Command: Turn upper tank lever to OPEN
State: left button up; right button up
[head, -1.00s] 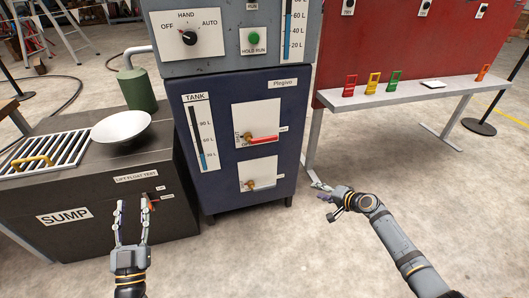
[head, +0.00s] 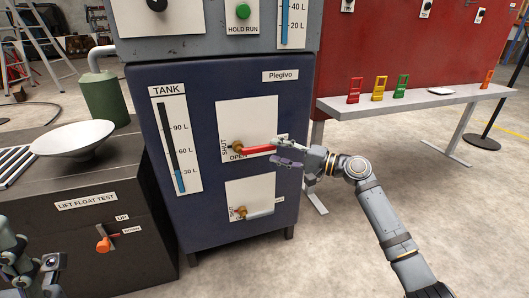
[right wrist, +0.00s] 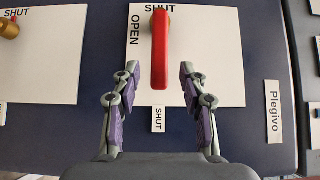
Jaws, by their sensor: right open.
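The upper tank lever (head: 259,149) is a red handle on a brass pivot, on the upper white plate of the blue tank cabinet. It lies about level in the head view, pointing right; in the right wrist view the red lever (right wrist: 160,48) points down toward a SHUT tag (right wrist: 158,118). The word OPEN (right wrist: 135,30) is beside it. My right gripper (head: 281,151) is open at the lever's free end; the wrist view shows the lever's tip between the spread fingers (right wrist: 160,88), with gaps on both sides. My left gripper (head: 36,262) is partly cut off at lower left, fingers apart.
A lower lever (head: 258,213) with a pale handle is on the plate below. The sump box (head: 130,185) with a white bowl (head: 72,137) and an orange float-test lever (head: 104,243) stands at left. A grey bench (head: 420,102) with coloured tags is at right.

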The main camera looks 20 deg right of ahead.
aim_at(268, 149)
jog(key=b+x, duration=0.1)
jog(key=x, duration=0.4)
grip_shut()
dwell(0.3)
